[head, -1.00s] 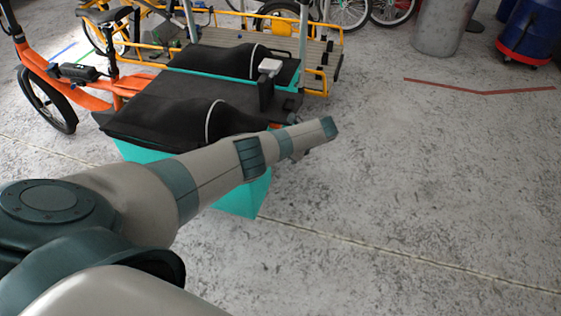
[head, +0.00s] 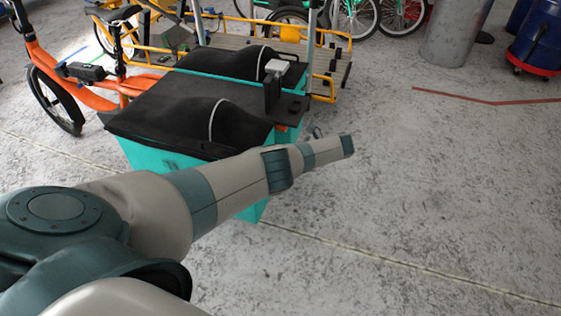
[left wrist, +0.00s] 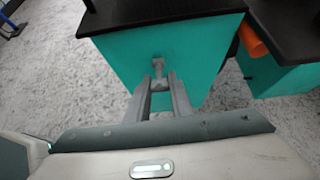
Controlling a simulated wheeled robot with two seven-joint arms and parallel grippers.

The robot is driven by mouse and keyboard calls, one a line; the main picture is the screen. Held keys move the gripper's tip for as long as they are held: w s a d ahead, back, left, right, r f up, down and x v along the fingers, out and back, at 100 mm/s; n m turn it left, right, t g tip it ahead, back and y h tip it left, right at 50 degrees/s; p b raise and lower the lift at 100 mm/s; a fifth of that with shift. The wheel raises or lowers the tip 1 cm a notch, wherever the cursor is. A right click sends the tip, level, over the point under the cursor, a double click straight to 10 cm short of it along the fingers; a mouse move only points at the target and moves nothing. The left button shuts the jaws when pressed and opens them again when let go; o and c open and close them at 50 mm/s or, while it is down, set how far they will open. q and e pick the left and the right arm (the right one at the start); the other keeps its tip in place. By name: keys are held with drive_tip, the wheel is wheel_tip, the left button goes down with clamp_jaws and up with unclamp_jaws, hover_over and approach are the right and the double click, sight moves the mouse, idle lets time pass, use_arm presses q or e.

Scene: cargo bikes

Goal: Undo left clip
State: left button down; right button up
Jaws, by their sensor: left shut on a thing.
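The cargo bike's teal box (head: 150,156) has a black lid and cover (head: 180,115) on top. In the left wrist view, the box's teal end wall (left wrist: 120,62) faces me, under the black lid edge (left wrist: 150,14). A small grey clip (left wrist: 158,65) sits on that wall, below the lid. My left gripper (left wrist: 160,84) is shut on the clip, its two fingers close around its lower part. In the head view my left arm crosses in front of the box, and the clip is not visible there. My right gripper is in neither view.
The orange bike frame (head: 45,62) and its front wheel are at the left. A yellow-framed cargo bike (head: 330,85) stands behind the box. A grey bin (head: 458,30) and a blue drum (head: 540,38) stand at the back right. The concrete floor to the right is clear.

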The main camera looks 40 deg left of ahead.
use_arm(q)
drive_tip(key=shift+d, duration=0.1)
drive_tip(key=c, duration=1.6)
unclamp_jaws()
drive_tip(key=shift+o, duration=0.2)
drive_tip(key=shift+d+r, duration=0.1)
